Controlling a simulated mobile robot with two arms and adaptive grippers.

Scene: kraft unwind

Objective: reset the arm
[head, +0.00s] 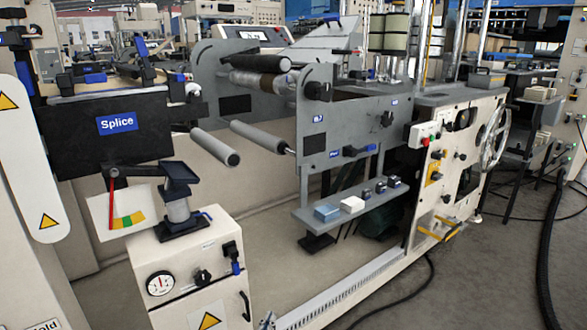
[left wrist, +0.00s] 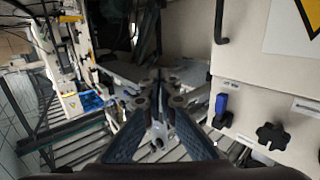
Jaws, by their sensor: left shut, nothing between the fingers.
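A black arm (head: 143,170) in the head view runs level from a pivot beside a white scale plate to a grey cylinder with a dark top. A red pointer (head: 111,203) hangs from the pivot end. It reaches the left end of a coloured band on the scale plate (head: 100,212). Only the tip of my left gripper (head: 268,320) seems to show at the bottom edge of the head view, right of the cream cabinet. In the left wrist view my left gripper (left wrist: 158,90) is shut and empty, away from the arm. My right gripper is out of view.
The cream cabinet (head: 185,250) carries a gauge (head: 160,283), a black knob (head: 203,278) and a blue-handled valve (head: 237,262). Grey rollers (head: 215,147) and a shelf with small blocks (head: 345,218) stick out to the right. A low rail (head: 335,297) runs along the floor.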

